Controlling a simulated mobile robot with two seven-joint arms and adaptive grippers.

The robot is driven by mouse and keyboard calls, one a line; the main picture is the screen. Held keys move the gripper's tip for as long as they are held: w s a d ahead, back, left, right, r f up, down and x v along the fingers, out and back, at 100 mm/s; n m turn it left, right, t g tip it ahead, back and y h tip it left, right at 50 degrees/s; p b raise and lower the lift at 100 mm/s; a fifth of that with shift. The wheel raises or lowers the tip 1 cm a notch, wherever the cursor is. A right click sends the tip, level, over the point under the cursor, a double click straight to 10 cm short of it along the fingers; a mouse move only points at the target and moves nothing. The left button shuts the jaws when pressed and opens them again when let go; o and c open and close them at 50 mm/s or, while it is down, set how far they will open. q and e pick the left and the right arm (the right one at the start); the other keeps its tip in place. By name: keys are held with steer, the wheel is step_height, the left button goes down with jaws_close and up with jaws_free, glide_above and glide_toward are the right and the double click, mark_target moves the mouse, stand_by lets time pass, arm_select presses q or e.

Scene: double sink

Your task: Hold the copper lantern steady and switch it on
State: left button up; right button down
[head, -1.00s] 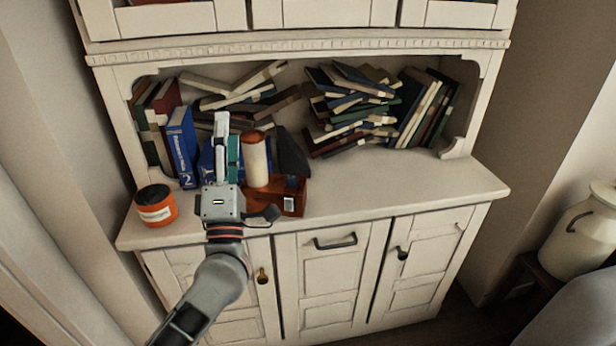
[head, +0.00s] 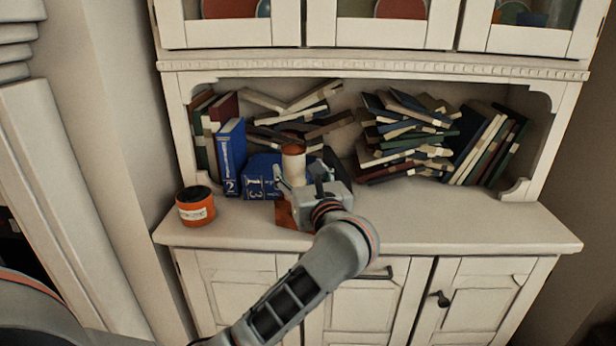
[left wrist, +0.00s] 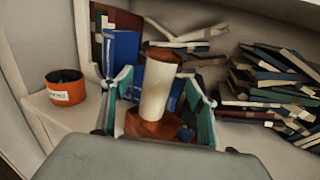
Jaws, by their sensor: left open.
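The copper lantern (head: 293,160) stands upright on the cabinet counter, with a pale cylinder, a copper cap and a copper-brown base. It also shows in the left wrist view (left wrist: 157,92), between the two teal-padded fingers. My left gripper (head: 300,179) is open in front of the lantern, with a finger on either side of it. In the left wrist view a gap shows between the lantern's cylinder and each finger (left wrist: 160,90). The gripper body hides much of the base in the head view, and I cannot see a switch. My right gripper is not in view.
An orange jar (head: 196,208) stands on the counter at the left. Blue books (head: 231,158) stand behind and left of the lantern. A loose pile of books (head: 405,135) fills the niche to the right. The counter's right front (head: 470,225) is clear.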

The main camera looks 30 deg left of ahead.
arm_select(q)
steer(key=shift+b+x, duration=0.4)
steer(key=shift+x, duration=2.65)
steer(key=shift+s, duration=0.1)
steer(key=c, duration=1.4)
